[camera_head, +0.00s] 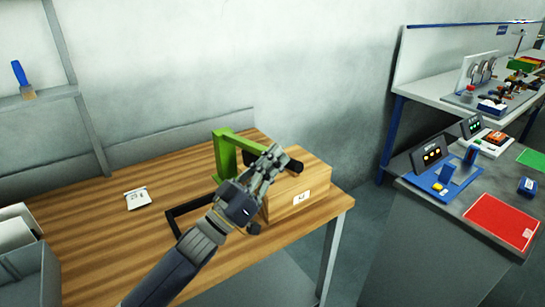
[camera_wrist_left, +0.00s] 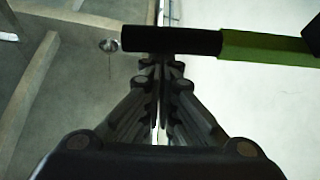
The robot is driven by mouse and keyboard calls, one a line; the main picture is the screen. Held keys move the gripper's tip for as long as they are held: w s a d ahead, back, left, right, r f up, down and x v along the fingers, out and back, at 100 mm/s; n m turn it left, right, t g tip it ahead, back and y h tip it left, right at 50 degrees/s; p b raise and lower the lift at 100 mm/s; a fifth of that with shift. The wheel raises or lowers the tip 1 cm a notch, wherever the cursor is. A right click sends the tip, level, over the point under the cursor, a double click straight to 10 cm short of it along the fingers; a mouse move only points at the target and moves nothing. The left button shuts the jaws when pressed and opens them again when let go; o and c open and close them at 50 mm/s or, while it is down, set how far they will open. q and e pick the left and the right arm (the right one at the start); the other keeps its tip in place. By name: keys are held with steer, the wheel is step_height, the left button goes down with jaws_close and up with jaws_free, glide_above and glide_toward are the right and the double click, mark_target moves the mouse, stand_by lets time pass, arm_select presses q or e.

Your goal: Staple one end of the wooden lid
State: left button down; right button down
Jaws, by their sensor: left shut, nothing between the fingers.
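A green stapler (camera_head: 226,156) with a black frame stands on the wooden table, beside and partly over a wooden box (camera_head: 285,207). The box's top, where the wooden lid would be, is partly covered by my gripper. My left gripper (camera_head: 276,156) is shut and empty, in front of the stapler's arm and above the box. In the left wrist view its closed fingers (camera_wrist_left: 160,62) point at the stapler's black handle (camera_wrist_left: 172,40), which joins a green bar (camera_wrist_left: 265,47). I cannot tell whether they touch. My right gripper is not in view.
The wooden table (camera_head: 95,235) has a small white card (camera_head: 137,198) and clear room at left. A grey bin (camera_head: 30,262) stands at the front left. A separate bench (camera_head: 440,195) with devices and a red mat (camera_head: 500,221) is at right.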

arm_select(q)
step_height(320, 180, down, 10)
steer(key=s+m+g+h+b, duration=0.1)
steer(key=m+g+h+b, duration=0.1)
steer(key=m+b, duration=0.3)
steer(key=shift+s+d+f+g+b, duration=0.2)
steer(key=shift+d+g+b, duration=0.3)
steer(key=shift+b, duration=0.65)
step_height(320, 180, up, 5)
steer(key=a+p, duration=0.1)
steer(key=p, duration=0.3)
steer(key=s+b+v, duration=0.1)
steer(key=b+v, duration=0.2)
steer(key=v, duration=0.7)
steer(key=shift+d+m+h, duration=0.2)
steer(key=shift+m+h, duration=0.1)
steer(key=shift+r, duration=0.1)
